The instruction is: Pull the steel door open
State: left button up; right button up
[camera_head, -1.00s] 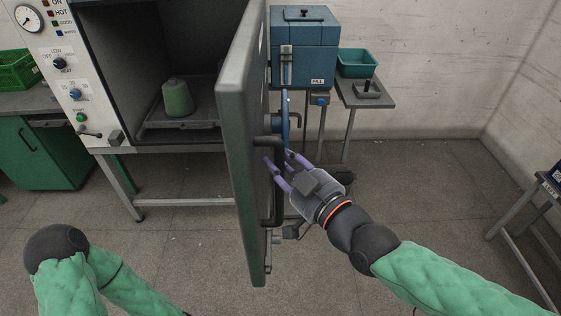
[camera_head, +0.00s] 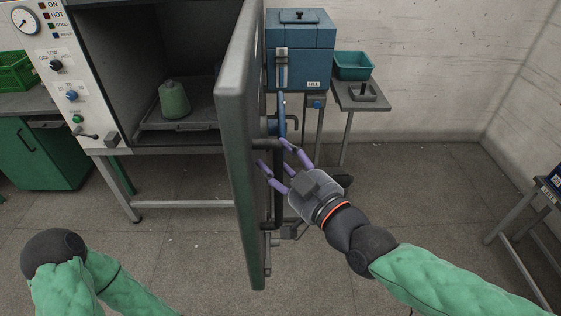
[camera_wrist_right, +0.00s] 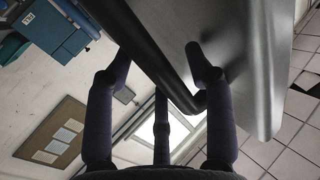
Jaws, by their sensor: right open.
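The steel door (camera_head: 240,150) stands swung open, seen nearly edge-on in front of the dark chamber (camera_head: 115,50). Its black bar handle (camera_head: 278,190) is on the face turned to the right. My right gripper (camera_head: 278,158) is at the handle from the right, with its purple fingers spread open. In the right wrist view the handle (camera_wrist_right: 150,50) runs between the open fingers (camera_wrist_right: 165,80), beside the grey door face (camera_wrist_right: 235,50). I cannot tell whether a finger touches the handle or door. My left arm shows at the lower left, but its gripper is out of view.
A blue box (camera_head: 300,55) and a teal bin (camera_head: 353,66) on a small table are behind the door. Open floor (camera_head: 420,190) lies to the right, with a metal stand (camera_head: 530,215) at the far right.

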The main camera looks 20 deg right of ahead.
jog(key=shift+s+f, duration=0.1)
jog(key=shift+s, duration=0.05)
jog(key=v, duration=1.1)
jog(key=shift+s+d, duration=0.15)
jog(key=shift+s, duration=0.2)
dwell(0.3)
